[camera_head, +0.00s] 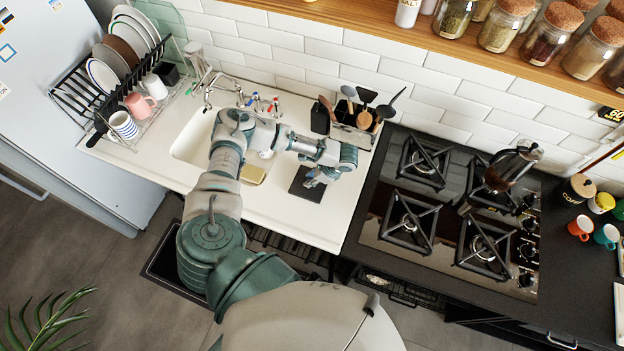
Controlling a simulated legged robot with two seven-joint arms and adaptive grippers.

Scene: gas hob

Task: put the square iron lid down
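The square iron lid (303,190) is a dark flat square at the white counter right of the sink. It looks level and at or very close to the counter top; I cannot tell whether it touches. My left gripper (313,181) is over the right part of the lid, reaching down to its middle. Its fingers are small and partly hidden by the wrist, so I cannot tell whether they are shut on the lid. My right gripper is out of view.
The sink (190,150) and tap (222,84) lie to the left, a utensil holder (352,125) behind. The gas hob (450,205) with a moka pot (508,168) stands to the right. A dish rack (135,95) is at far left. White counter in front of the lid is clear.

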